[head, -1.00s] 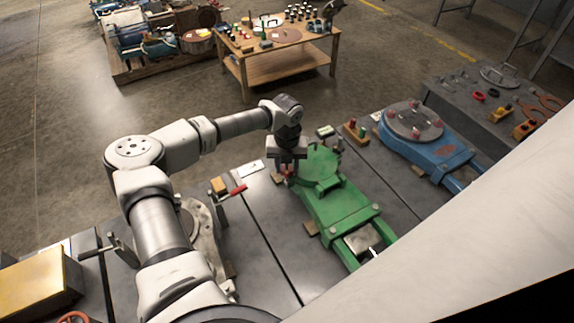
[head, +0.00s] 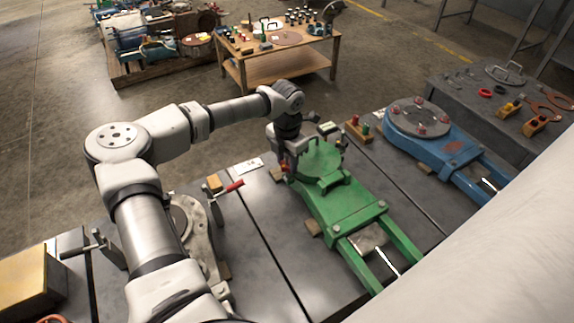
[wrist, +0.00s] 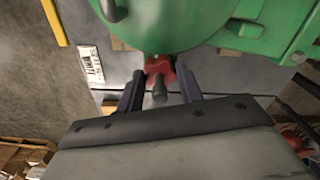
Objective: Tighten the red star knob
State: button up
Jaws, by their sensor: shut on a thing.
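The red star knob (wrist: 159,70) sits at the near edge of the green fixture (wrist: 185,22) in the wrist view, with a dark stud at its middle. My gripper (wrist: 160,82) has one dark finger on each side of the knob and is shut on it. In the head view my gripper (head: 286,164) is low at the far left corner of the green fixture (head: 338,200). There the knob is mostly hidden by the gripper.
A blue fixture (head: 432,146) with red knobs on its round plate stands to the right. A red-handled clamp (head: 234,186) is left of the green fixture. A small wooden block with red and green pieces (head: 358,130) lies behind. A wooden table (head: 275,65) stands further back.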

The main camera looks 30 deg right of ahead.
jog(key=m+b, duration=0.2)
jog(key=m, duration=0.2)
jog(key=shift+f+m, duration=0.1)
jog(key=shift+m, duration=0.2)
jog(key=m+b, duration=0.2)
jog(key=m, duration=0.3)
jog(key=shift+m, duration=0.3)
jog(key=m+b, duration=0.1)
jog(key=m, duration=0.3)
jog(key=shift+b, duration=0.35)
jog(key=m, duration=0.5)
jog(key=shift+b, duration=0.35)
jog(key=shift+m, duration=0.4)
jog(key=o, duration=1)
jog(key=shift+r, duration=0.2)
